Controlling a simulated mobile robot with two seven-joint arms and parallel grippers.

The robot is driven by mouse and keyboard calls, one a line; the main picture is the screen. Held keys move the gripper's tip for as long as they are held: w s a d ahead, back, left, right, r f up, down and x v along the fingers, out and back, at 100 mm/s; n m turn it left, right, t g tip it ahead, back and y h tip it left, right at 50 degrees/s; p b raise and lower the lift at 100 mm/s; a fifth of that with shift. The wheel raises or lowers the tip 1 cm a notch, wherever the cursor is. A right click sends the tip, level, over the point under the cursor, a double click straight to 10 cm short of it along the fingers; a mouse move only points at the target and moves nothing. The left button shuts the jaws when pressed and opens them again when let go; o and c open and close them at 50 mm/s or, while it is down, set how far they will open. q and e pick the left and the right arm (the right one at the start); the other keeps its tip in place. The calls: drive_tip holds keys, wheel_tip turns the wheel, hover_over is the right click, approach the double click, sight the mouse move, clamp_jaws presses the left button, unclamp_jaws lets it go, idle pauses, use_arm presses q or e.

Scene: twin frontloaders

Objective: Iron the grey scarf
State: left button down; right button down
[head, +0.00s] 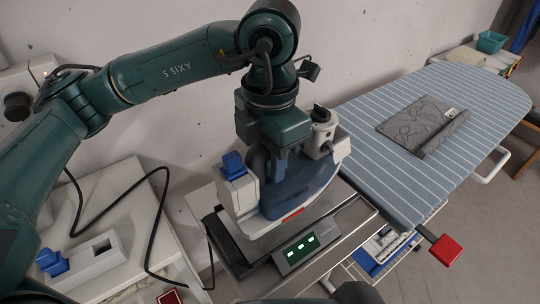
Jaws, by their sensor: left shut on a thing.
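The grey scarf (416,122) lies on the blue striped ironing board (365,117). It is patterned, with a rolled or folded strip along its right edge. The iron (304,187) is blue and white and sits low over a metal stand with a lit green display (302,247), left of the board. My left gripper (274,168) comes down from above and is shut on the iron; its fingertips are mostly hidden. I cannot tell whether the iron's base touches the stand. My right gripper is not in view.
A white unit (110,215) with a black cord stands at left. A red-ended lever (446,250) juts out at the board's near end. A teal box (490,42) stands beyond the far end. The board is bare around the scarf. A wall runs behind.

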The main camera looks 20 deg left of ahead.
sight(269, 174)
use_arm(q)
drive_tip(key=shift+f+b, duration=0.35)
drive_tip(key=shift+f, duration=0.25)
drive_tip(key=shift+f+b, duration=1.8)
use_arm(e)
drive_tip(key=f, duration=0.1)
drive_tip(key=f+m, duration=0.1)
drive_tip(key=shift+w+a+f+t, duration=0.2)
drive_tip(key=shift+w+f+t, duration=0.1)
use_arm(q)
drive_tip(key=c, duration=1.3)
unclamp_jaws()
drive_tip(key=shift+s, duration=0.1)
drive_tip(key=shift+o, duration=1.3)
